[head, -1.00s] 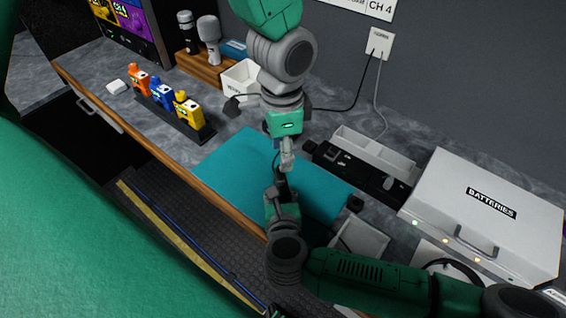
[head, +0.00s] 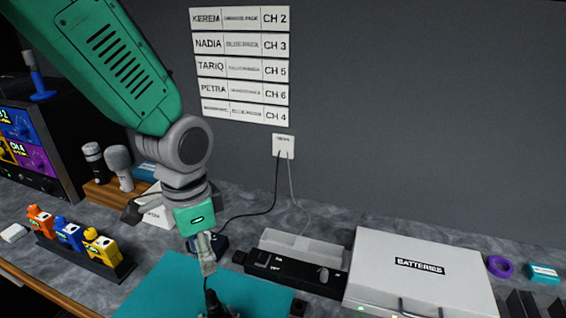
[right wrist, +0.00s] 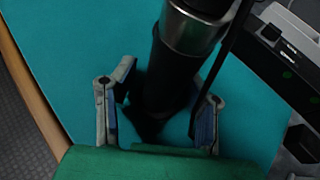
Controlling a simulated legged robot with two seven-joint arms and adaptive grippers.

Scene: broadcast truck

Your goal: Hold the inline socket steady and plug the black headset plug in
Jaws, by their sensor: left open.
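My left gripper (head: 208,266) is open and points down over the teal mat, its fingers seen edge-on. Just below it, at the bottom edge of the head view, is a dark upright piece (head: 211,298). In the right wrist view a black cylindrical connector (right wrist: 176,62) with a silver collar stands between the fingers of my right gripper (right wrist: 160,105). Those fingers are apart, with teal showing on both sides of the connector. A thin black cable runs beside it. I cannot tell whether this connector is the socket or the plug, or whether two parts meet.
The teal mat (head: 160,285) lies on the grey counter. A black device (head: 290,270) and a white batteries case (head: 420,275) stand right of it. A rack with orange, blue and yellow packs (head: 85,260) is at left. Two cables hang from a wall outlet (head: 284,146).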

